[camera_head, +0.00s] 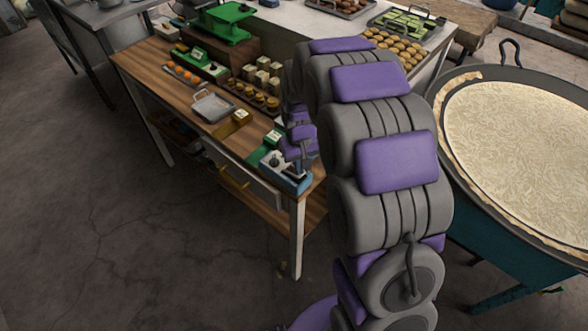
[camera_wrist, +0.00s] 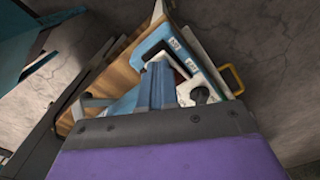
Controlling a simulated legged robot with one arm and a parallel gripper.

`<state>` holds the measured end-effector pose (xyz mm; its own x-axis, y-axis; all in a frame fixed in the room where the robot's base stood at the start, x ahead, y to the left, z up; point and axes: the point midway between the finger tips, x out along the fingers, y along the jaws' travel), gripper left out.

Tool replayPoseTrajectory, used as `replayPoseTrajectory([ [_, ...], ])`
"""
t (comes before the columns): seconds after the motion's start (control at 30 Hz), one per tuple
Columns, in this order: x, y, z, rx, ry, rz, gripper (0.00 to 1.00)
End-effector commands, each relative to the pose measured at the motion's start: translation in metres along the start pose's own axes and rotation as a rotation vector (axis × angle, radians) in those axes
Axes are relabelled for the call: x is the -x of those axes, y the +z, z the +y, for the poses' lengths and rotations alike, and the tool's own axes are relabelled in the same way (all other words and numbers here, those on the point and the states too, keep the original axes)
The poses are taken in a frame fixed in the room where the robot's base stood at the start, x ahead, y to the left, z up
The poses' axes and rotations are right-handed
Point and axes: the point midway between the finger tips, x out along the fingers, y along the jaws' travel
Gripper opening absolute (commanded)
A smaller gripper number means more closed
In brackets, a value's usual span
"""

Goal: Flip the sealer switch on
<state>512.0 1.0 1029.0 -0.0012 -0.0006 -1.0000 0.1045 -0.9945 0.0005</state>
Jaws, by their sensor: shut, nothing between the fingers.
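The sealer (camera_head: 276,168) is a blue and white device with a dark knob, at the near right corner of the wooden table. It also shows in the wrist view as a blue panel (camera_wrist: 208,66) with small white labels and a black knob (camera_wrist: 200,95). My gripper (camera_head: 296,172) is at the sealer's right end, and my arm hides part of that area. In the wrist view my gripper (camera_wrist: 158,82) is shut and empty, its fingers pointing at the sealer's face beside the knob. The switch itself is hard to make out; whether the fingers touch it I cannot tell.
The wooden table (camera_head: 150,62) also holds a grey metal tray (camera_head: 211,105), a green scale (camera_head: 229,22) and rows of small goods. A yellow drawer handle (camera_wrist: 236,80) projects below the sealer. A large round pan (camera_head: 520,125) stands to the right of my arm.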

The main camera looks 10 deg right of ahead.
Motion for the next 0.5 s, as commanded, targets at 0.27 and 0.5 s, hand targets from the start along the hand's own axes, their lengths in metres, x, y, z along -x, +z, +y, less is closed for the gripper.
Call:
replayPoseTrajectory([
  [0.27,-0.0040,-0.0001,0.0000,0.000,0.000,0.000,0.00],
  [0.5,-0.0074,-0.0003,0.0000,0.000,0.000,0.000,0.00],
])
